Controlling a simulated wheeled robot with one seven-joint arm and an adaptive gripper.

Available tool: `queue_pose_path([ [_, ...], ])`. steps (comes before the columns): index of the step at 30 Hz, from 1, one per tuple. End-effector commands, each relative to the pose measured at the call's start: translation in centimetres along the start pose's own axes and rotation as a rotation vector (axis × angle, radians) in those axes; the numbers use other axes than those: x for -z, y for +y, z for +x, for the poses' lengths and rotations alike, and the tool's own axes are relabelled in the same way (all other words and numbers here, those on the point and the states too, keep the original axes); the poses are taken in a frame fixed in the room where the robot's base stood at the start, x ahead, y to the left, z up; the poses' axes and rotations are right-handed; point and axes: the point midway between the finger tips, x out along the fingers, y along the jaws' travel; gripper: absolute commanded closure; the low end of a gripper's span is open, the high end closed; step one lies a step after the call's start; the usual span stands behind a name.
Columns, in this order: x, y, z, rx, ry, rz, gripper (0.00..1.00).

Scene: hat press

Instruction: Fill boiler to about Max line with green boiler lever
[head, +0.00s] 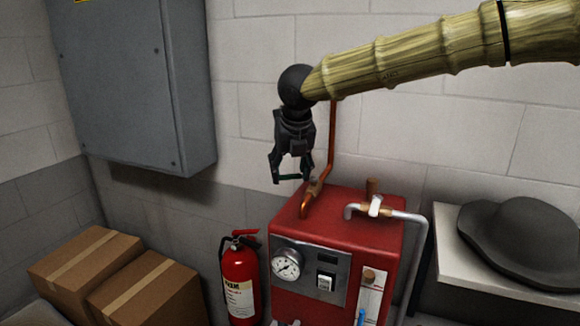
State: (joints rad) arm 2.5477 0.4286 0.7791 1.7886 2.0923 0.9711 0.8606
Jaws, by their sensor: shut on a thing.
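The red boiler (337,213) stands against the wall at lower centre. My gripper (290,179) points down above its back left corner, shut on the green boiler lever (291,177) beside the bent copper pipe (305,208). The fingers hide part of the lever. A white level panel (371,296) is on the boiler's front right. A blue strip (361,317) shows low on it, cut by the bottom edge of the picture. Any Max mark is too small to read.
A second valve (375,206) with a grey pipe is on the boiler top. A dark hat (525,242) sits on the bench at right. A fire extinguisher (240,278) and cardboard boxes (150,297) stand at left. A grey wall cabinet (135,80) hangs at upper left.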

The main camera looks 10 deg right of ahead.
Motion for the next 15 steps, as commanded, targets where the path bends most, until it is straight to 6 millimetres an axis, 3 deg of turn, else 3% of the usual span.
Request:
queue_pose_path([
  [12,0.15,-0.14,0.14,-0.002,0.002,-0.004,0.88],
  [13,0.15,-0.15,0.14,-0.002,0.002,-0.004,0.42],
  [15,0.15,-0.15,0.13,-0.002,0.002,-0.004,0.29],
])
